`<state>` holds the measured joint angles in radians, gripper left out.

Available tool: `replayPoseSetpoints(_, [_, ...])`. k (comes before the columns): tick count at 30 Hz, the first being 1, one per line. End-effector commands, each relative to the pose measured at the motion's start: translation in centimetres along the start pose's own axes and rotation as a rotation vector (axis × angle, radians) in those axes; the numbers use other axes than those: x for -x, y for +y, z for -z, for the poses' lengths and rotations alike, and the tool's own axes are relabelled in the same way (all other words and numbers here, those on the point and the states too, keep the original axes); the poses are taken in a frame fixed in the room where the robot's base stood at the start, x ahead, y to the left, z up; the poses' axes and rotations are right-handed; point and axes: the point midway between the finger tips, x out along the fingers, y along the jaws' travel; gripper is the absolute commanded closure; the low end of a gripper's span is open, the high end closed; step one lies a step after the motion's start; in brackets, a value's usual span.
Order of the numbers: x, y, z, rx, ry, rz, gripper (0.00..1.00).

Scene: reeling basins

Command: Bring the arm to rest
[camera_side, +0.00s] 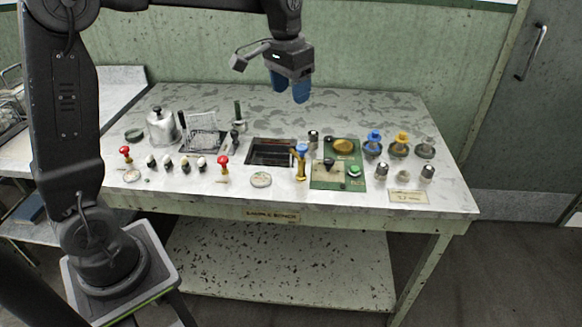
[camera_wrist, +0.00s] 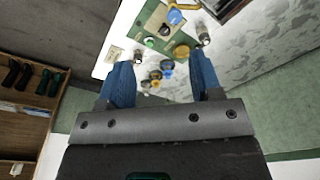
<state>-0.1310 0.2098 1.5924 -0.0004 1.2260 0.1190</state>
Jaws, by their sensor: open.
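My gripper (camera_side: 290,88) is raised above the back part of the bench (camera_side: 330,100), pointing down. Its blue fingers are apart with nothing between them. In the wrist view my gripper (camera_wrist: 160,80) also shows open and empty, with bench controls beyond the fingertips. It touches nothing on the bench.
The bench holds a metal kettle-like vessel (camera_side: 162,127), a wire rack (camera_side: 205,138), a dark sunken basin (camera_side: 271,153), a green control panel (camera_side: 325,181), red knobs (camera_side: 223,160), and blue (camera_side: 374,138) and yellow (camera_side: 401,138) valves. The back right of the bench top is clear.

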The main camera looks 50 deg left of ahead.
Motion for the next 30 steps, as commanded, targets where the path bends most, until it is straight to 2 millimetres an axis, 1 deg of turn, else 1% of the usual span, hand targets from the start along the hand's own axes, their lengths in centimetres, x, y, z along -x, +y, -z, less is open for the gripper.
replayPoseSetpoints(1, [1.3, 0.8, -2.0, -0.004, 0.034, 0.002, 0.41])
replayPoseSetpoints(3, [2.5, 1.6, -4.5, -0.005, 0.076, 0.004, 0.41])
replayPoseSetpoints(5, [3.2, 2.2, -6.7, -0.005, 0.111, 0.005, 0.41])
replayPoseSetpoints(7, [3.7, 2.9, -9.3, -0.007, 0.154, 0.005, 0.41])
replayPoseSetpoints(8, [3.9, 3.2, -10.4, -0.007, 0.172, 0.005, 0.41])
replayPoseSetpoints(9, [4.0, 3.5, -12.0, -0.008, 0.196, 0.004, 0.41])
replayPoseSetpoints(11, [3.9, 4.0, -14.2, -0.008, 0.232, 0.001, 0.41])
replayPoseSetpoints(12, [3.7, 4.3, -15.7, -0.009, 0.254, 0.000, 0.41])
replayPoseSetpoints(16, [2.7, 4.9, -19.6, -0.009, 0.319, -0.007, 0.41])
replayPoseSetpoints(18, [2.0, 5.1, -21.1, -0.009, 0.345, -0.011, 0.41])
replayPoseSetpoints(22, [1.2, 5.4, -22.8, -0.009, 0.373, -0.015, 0.41])
replayPoseSetpoints(25, [0.9, 5.4, -23.2, -0.009, 0.380, -0.017, 0.41])
replayPoseSetpoints(30, [0.9, 5.4, -23.2, -0.008, 0.380, -0.017, 0.41])
